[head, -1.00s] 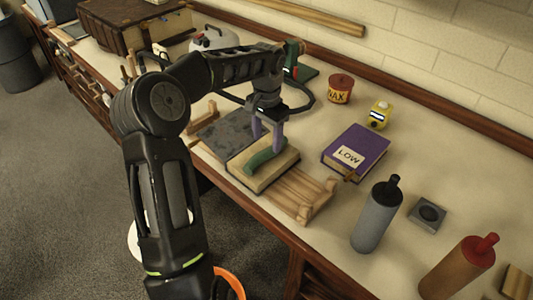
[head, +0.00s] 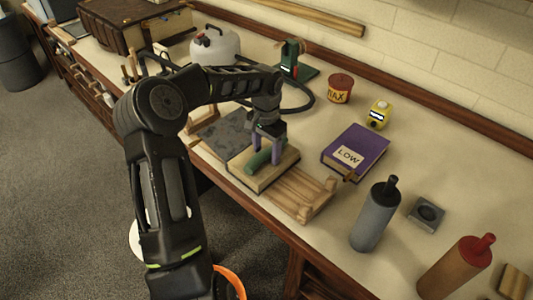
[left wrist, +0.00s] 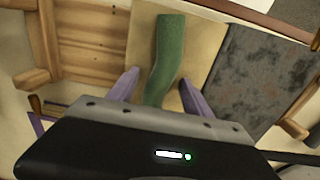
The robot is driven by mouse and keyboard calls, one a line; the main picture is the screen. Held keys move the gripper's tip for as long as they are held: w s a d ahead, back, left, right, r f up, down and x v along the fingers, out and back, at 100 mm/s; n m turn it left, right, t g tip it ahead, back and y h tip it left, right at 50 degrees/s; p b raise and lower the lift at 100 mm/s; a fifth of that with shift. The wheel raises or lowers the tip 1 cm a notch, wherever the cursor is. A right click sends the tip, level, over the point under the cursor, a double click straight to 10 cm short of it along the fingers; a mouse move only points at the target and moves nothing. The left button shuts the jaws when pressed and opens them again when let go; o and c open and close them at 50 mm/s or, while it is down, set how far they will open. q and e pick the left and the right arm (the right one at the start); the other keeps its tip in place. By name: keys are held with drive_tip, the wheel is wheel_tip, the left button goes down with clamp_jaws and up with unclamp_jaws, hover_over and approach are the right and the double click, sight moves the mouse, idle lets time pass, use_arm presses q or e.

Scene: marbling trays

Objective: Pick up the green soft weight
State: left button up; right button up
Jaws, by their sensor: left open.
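The green soft weight (head: 259,158) is a curved green roll lying on a tan book-like block (head: 272,177) on the bench. My left gripper (head: 266,156) is over it, pointing down, with its purple fingers on either side of the weight. In the left wrist view the green weight (left wrist: 167,58) runs between the two open fingers (left wrist: 155,88), with space on each side. Its near end is hidden behind the gripper body. My right gripper is not in view.
A wooden slatted rack (head: 297,194) lies beside the block, and a dark grey slab (head: 226,133) on the other side. A purple book (head: 355,150), a wax tin (head: 340,88) and a grey bottle (head: 375,215) stand to the right. Bare bench lies between them.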

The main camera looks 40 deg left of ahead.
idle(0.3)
use_arm(q)
clamp_jaws()
idle(0.5)
